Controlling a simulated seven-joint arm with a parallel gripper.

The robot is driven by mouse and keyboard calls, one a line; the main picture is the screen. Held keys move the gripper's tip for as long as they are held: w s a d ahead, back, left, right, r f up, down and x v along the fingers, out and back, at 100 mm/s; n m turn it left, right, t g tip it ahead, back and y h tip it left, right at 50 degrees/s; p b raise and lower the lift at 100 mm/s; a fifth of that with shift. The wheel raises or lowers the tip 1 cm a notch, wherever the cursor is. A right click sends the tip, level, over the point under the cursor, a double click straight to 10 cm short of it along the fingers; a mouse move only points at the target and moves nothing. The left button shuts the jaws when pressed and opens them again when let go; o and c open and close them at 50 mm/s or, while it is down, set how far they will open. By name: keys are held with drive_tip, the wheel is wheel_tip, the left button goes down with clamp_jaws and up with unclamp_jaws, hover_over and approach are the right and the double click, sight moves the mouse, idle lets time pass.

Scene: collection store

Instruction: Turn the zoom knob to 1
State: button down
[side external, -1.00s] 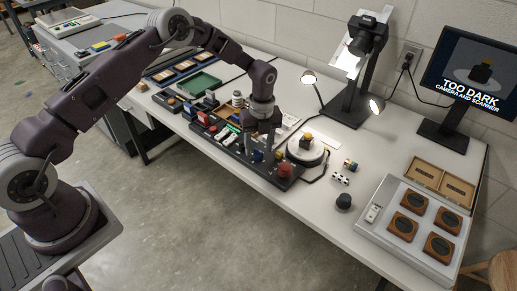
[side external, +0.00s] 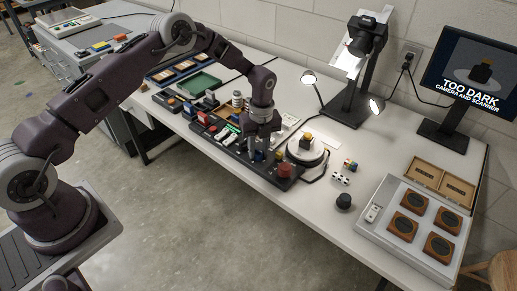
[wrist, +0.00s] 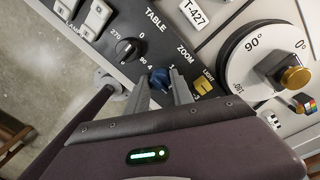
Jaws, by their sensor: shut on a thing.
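The blue zoom knob (wrist: 160,78) is on the dark control panel (wrist: 108,68), below the word ZOOM. My gripper (wrist: 161,91) is shut on this knob, one finger on each side of it. The numbers 4 and 1 show beside the knob; its pointer direction is too small to tell. In the side external view my gripper (side external: 263,146) points down at the panel, and its fingers largely hide the knob.
A black TABLE knob (wrist: 127,48) and a yellow LIGHT knob (wrist: 203,82) sit close on either side. A white turntable (wrist: 243,66) carries a small dark, yellow-topped object. A red button (side external: 284,170) is at the panel's end. The monitor (side external: 470,68) reads TOO DARK.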

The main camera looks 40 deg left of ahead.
drive_tip(key=n, duration=0.3)
drive_tip(key=shift+n, duration=0.4)
drive_tip(key=n, duration=0.4)
drive_tip(key=shift+h, duration=0.3)
drive_tip(key=n, duration=0.5)
drive_tip(key=shift+a, duration=0.1)
drive_tip(key=shift+s+n, duration=0.1)
drive_tip(key=shift+n, duration=1.7)
drive_tip(key=shift+r, duration=0.1)
drive_tip(key=c, duration=1.1)
unclamp_jaws()
